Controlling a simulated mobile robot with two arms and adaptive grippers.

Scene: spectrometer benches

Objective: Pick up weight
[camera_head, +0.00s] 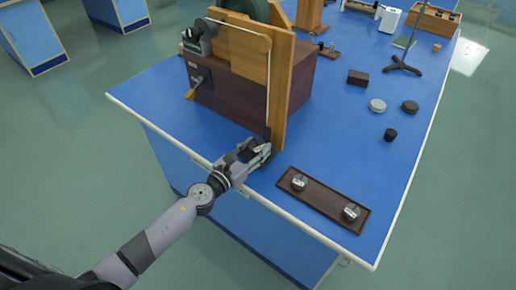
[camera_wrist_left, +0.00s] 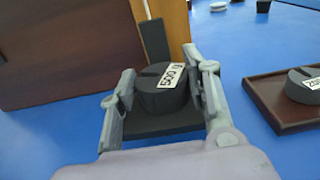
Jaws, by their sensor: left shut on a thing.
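The weight (camera_wrist_left: 162,98) is a dark slotted cylinder with a white "500 g" label in the left wrist view. It sits between the two fingers of my left gripper (camera_wrist_left: 165,104), which is shut on it. A dark flat plate (camera_wrist_left: 165,124) lies just below the weight; I cannot tell whether they touch. In the head view, my left gripper (camera_head: 257,153) is at the foot of the wooden upright, near the table's front edge, and mostly hides the weight. My right gripper is in neither view.
A wooden apparatus (camera_head: 232,85) with a pulley cord stands directly behind the gripper. A brown tray (camera_head: 325,199) with two dark weights lies to the right. Small dark and grey discs, a brown block (camera_head: 358,78) and a stand (camera_head: 402,64) are farther back on the blue table.

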